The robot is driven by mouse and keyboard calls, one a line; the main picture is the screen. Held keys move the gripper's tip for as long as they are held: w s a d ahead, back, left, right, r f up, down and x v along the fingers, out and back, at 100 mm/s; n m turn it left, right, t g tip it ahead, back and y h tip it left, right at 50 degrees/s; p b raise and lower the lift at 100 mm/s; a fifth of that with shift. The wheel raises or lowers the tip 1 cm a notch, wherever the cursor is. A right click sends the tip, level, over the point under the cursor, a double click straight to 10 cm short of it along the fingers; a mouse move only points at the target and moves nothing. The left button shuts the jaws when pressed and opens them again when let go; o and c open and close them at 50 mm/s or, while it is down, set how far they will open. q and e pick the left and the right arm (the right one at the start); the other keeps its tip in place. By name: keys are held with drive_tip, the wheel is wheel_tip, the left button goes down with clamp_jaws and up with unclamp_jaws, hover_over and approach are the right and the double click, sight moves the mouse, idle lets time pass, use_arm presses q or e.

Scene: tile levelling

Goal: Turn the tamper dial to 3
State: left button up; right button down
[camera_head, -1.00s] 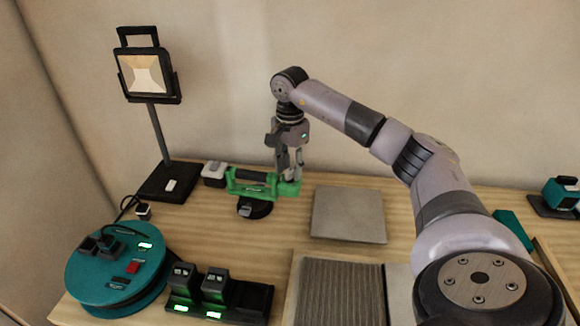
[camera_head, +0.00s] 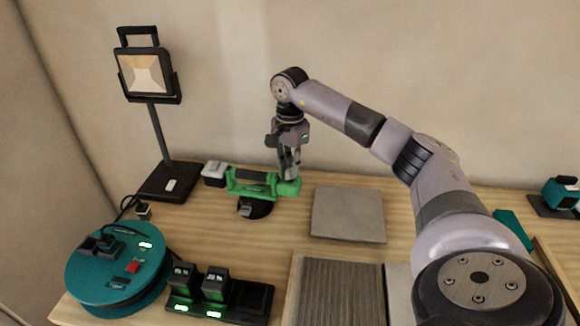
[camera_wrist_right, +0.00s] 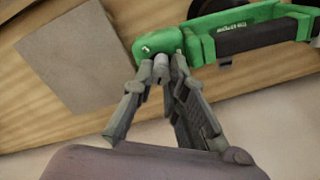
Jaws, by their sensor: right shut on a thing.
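The tamper (camera_head: 238,188) is a green tool with a dark grip and a black round pad, lying at the back of the table. Its green end (camera_head: 289,187) is directly under my right gripper (camera_head: 290,174), which points down. In the right wrist view the same tamper (camera_wrist_right: 200,45) runs off to the upper right. There my right gripper (camera_wrist_right: 160,72) is shut on a small grey knob, the dial (camera_wrist_right: 161,65), at the tamper's rounded end. The fingers hide most of the dial, and I cannot read its number. My left gripper is not in view.
A work lamp (camera_head: 146,75) and a small grey-white box (camera_head: 214,173) stand left of the tamper. A grey tile (camera_head: 348,214) lies to its right. A teal cable reel (camera_head: 110,285) and a charger with batteries (camera_head: 215,284) are in front.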

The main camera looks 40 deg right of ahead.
drive_tip(key=shift+m, duration=0.3)
drive_tip(key=shift+r+m+p, duration=0.1)
drive_tip(key=shift+m+p, duration=0.5)
drive_tip(key=shift+m, duration=0.3)
drive_tip(key=m+p, duration=0.1)
drive_tip(key=m, duration=0.1)
drive_tip(key=shift+m, duration=0.3)
drive_tip(key=m+p, duration=0.2)
drive_tip(key=m, duration=0.4)
drive_tip(key=m+p, duration=0.1)
drive_tip(key=m, duration=0.5)
drive_tip(key=shift+m, duration=0.3)
drive_tip(key=m+p, duration=0.1)
drive_tip(key=m, duration=0.5)
drive_tip(key=shift+a+p, duration=0.1)
drive_tip(key=shift+p, duration=0.25)
drive_tip(key=c, duration=1.6)
unclamp_jaws()
